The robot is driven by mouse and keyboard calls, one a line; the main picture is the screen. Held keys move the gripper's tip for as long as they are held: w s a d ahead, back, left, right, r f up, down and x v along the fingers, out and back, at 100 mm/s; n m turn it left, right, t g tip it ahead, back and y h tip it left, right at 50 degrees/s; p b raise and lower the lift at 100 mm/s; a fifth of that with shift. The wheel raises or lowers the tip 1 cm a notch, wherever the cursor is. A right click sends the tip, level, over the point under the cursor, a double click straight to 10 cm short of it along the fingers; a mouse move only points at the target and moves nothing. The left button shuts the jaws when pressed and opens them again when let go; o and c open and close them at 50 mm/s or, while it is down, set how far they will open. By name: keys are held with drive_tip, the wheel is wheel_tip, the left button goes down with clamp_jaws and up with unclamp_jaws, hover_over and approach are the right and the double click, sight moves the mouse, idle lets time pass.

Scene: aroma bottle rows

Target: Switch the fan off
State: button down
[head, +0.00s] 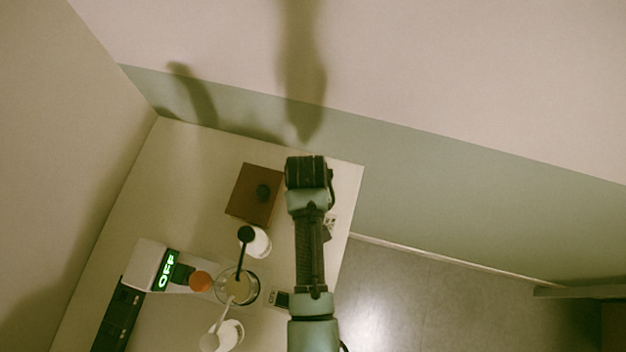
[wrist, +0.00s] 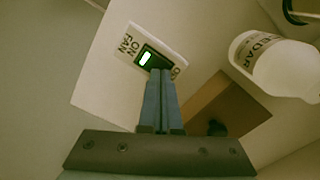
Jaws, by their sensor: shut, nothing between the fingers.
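The fan switch (wrist: 148,57) is a white plate marked ON and FAN, with a dark rocker whose ON end shows a lit green window. In the wrist view my gripper (wrist: 161,73) is shut and empty, its blue fingertips over the rocker's end away from the green window. They cover that end and part of the label there. I cannot tell whether they touch it. In the head view only part of the switch plate (head: 331,221) shows beside my arm, and my fingers are hidden. The fan itself cannot be made out.
A brown board with a dark knob (head: 255,194) lies near the switch. A white bottle (wrist: 275,65) stands close to my gripper.

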drive_tip(key=shift+f+b, duration=0.5)
drive_tip(key=shift+f, duration=0.35)
drive_tip(key=shift+r, duration=0.1)
wheel_tip(320, 180, up, 7)
drive_tip(key=p, duration=0.7)
idle(0.4)
idle(0.5)
